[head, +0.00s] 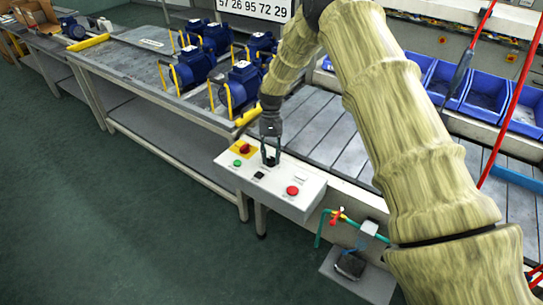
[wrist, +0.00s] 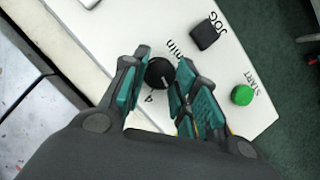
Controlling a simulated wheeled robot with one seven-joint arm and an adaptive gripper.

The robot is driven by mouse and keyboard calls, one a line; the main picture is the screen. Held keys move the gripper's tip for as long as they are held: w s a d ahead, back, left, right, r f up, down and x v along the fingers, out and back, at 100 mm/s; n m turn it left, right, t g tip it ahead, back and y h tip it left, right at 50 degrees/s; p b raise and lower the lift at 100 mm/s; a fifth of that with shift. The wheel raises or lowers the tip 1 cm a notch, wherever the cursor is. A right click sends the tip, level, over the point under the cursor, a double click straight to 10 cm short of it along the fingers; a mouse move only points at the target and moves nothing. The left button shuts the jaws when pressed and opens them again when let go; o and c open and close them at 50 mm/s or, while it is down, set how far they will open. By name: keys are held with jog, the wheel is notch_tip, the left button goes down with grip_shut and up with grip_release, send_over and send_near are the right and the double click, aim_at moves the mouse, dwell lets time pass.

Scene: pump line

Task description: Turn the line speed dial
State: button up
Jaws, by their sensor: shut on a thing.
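The line speed dial is a round black knob (wrist: 158,73) on the white control box, with "min" and a "4" printed beside it. The control box (head: 275,190) stands at the front edge of the line. My gripper (head: 270,158) comes down on the top of the box from above. In the wrist view my gripper (wrist: 160,78) has its teal-padded fingers on either side of the dial, shut on it. The head view hides the dial behind the fingers.
A black JOG button (wrist: 204,34) and green START button (wrist: 242,95) sit close to the dial. A red button (head: 292,190) and a red knob on yellow (head: 244,148) share the panel. Blue pumps (head: 193,68) stand behind; blue bins (head: 487,85) are at right.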

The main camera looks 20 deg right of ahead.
jog(key=shift+f+n+h, duration=0.1)
jog(key=shift+n+h, duration=0.2)
jog(key=shift+n, duration=0.7)
jog(key=shift+s, duration=0.1)
jog(key=o, duration=1)
jog(key=v, duration=1.2)
jog(key=shift+w, duration=0.2)
